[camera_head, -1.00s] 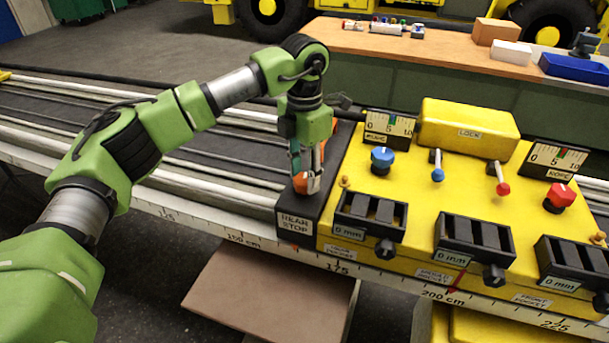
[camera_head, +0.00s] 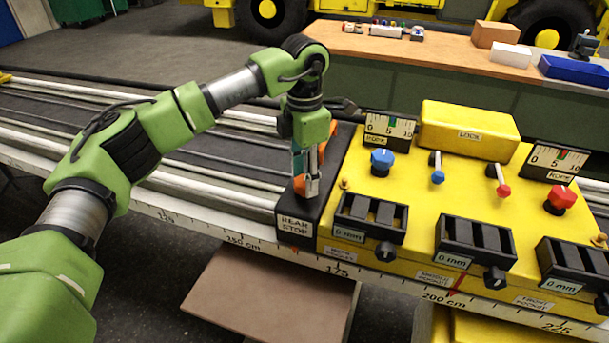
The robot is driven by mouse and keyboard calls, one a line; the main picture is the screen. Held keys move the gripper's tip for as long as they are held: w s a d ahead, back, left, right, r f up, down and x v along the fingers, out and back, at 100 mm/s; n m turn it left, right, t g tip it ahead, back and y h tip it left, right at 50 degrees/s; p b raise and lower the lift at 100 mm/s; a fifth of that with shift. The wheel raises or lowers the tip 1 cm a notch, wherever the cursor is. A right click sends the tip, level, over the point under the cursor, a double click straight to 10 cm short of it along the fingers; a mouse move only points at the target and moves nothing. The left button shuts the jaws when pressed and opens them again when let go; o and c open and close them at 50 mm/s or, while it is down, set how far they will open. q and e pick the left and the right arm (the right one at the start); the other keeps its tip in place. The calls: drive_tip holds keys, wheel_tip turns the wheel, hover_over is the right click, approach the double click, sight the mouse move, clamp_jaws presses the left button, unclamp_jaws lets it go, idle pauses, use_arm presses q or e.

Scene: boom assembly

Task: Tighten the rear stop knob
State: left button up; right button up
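The rear stop (camera_head: 296,226) is a black block with a white "REAR STOP" label, on the rail against the left side of the yellow fixture. Its orange knob (camera_head: 300,185) is on top, mostly hidden by my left gripper. My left gripper (camera_head: 307,190) points down with its fingers at the knob. The fingers seem closed around it, though the far finger is partly hidden. My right gripper is not in view.
The yellow fixture (camera_head: 400,200) carries blue and red knobs, two levers, gauges and black pocket blocks just right of the gripper. The ruled rail (camera_head: 200,222) runs along the front. A workbench (camera_head: 400,48) with small items stands behind.

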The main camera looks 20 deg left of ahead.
sight(304, 180)
use_arm(q)
drive_tip(key=shift+o, duration=0.3)
drive_tip(key=shift+r, duration=0.15)
wheel_tip(304, 180, up, 12)
idle(0.4)
drive_tip(key=shift+f, duration=0.2)
